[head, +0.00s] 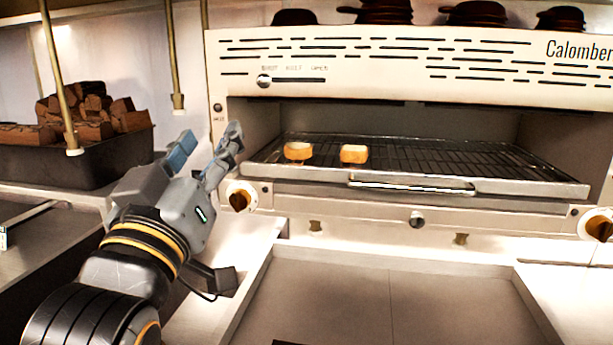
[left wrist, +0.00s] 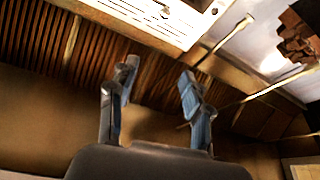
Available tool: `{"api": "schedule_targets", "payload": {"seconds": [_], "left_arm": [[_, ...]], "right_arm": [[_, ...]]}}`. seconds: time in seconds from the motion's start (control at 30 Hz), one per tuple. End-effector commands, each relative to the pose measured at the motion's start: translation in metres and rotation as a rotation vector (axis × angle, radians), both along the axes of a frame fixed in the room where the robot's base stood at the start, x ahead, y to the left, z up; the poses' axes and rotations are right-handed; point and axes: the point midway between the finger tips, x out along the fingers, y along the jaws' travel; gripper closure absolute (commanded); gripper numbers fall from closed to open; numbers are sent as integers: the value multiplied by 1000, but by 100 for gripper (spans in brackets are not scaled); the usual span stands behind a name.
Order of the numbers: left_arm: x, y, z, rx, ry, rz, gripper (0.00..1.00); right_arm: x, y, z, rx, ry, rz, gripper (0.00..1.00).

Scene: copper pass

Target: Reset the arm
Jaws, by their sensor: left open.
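My left gripper (head: 207,148) is open and empty, raised in front of the left end of the grill oven (head: 400,62). In the left wrist view its two fingers (left wrist: 158,92) stand apart with nothing between them. My right gripper is not in view. The left fingertips appear near the oven's left edge in the head view; I cannot tell whether they touch it.
Two bread pieces (head: 298,151) (head: 354,154) sit on the oven's wire rack (head: 440,160), which has a front handle (head: 412,185). A dark bin (head: 75,165) of wood chunks stands left. A shallow tray (head: 390,290) lies empty below the oven. Dark pans (head: 383,12) sit on top.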

Motion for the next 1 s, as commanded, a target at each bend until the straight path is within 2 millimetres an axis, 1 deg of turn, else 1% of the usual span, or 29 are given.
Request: {"api": "schedule_targets", "payload": {"seconds": [0.03, 0.17, 0.27, 0.37, 0.47, 0.57, 0.67, 0.7, 0.77, 0.8, 0.87, 0.9, 0.97, 1.0], "left_arm": [[4, 1, -10, 5, 26, 3, 51], [14, 4, -33, 21, 85, 12, 51], [21, 7, -55, 34, 140, 19, 51], [29, 11, -82, 52, 205, 25, 51], [36, 15, -115, 73, 286, 31, 51], [40, 21, -157, 99, 385, 38, 51], [40, 27, -212, 135, 512, 41, 51], [38, 31, -238, 152, 574, 43, 51], [30, 37, -282, 185, 680, 40, 51], [22, 41, -312, 206, 751, 37, 51], [6, 47, -355, 239, 857, 29, 51], [-7, 51, -383, 261, 929, 23, 51], [-29, 57, -421, 293, 1031, 10, 51], [-44, 61, -444, 312, 1093, 1, 51]], "right_arm": [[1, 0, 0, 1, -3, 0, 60], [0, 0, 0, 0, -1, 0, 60], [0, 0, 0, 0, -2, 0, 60], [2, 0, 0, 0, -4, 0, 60], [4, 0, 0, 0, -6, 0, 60], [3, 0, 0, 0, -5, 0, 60], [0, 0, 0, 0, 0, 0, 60], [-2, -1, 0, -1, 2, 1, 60], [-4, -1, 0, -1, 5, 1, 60], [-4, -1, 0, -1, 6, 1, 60], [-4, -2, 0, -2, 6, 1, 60], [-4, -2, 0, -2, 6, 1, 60], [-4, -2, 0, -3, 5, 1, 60], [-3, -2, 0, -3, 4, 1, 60]]}}
